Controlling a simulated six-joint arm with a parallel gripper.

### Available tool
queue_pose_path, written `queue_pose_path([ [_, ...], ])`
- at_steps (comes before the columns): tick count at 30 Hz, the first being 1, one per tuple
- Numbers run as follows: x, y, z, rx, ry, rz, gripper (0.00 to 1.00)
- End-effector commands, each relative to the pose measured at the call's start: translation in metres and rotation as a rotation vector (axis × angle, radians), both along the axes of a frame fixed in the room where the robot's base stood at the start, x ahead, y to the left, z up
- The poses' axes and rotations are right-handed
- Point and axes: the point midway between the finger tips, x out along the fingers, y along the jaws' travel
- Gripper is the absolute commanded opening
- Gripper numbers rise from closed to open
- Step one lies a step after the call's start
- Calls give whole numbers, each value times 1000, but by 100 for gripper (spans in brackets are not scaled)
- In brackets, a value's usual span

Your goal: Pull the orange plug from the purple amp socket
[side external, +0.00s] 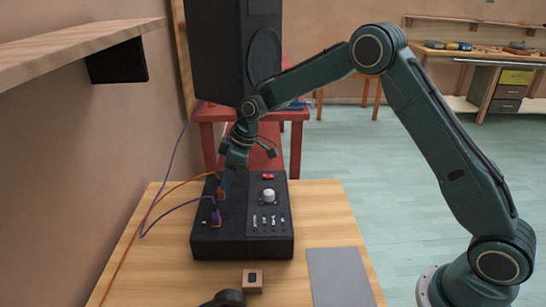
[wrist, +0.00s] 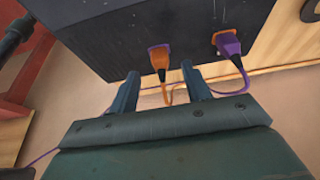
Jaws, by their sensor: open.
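The orange plug (wrist: 160,61) sits in the purple amp socket (wrist: 151,47) on the black amp (wrist: 90,40). Its orange cable hangs down from it. In the side view the orange plug (side external: 221,195) shows at the left part of the amp (side external: 205,243), partly hidden by my gripper (side external: 227,184). In the wrist view my gripper (wrist: 160,71) is open, with one finger on each side of the orange plug. A gap shows on both sides of it, and the gripper holds nothing.
A purple plug (wrist: 229,46) with a purple cable sits in an orange-rimmed socket to the right, close to my right finger. A wall is at left.

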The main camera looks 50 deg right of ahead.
Motion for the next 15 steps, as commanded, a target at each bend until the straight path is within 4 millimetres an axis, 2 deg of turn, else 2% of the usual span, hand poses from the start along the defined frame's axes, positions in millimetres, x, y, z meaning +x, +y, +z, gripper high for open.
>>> queue_pose_path([
  [6,8,8,-27,0,0,1,48],
  [15,13,13,-43,0,-1,1,48],
])
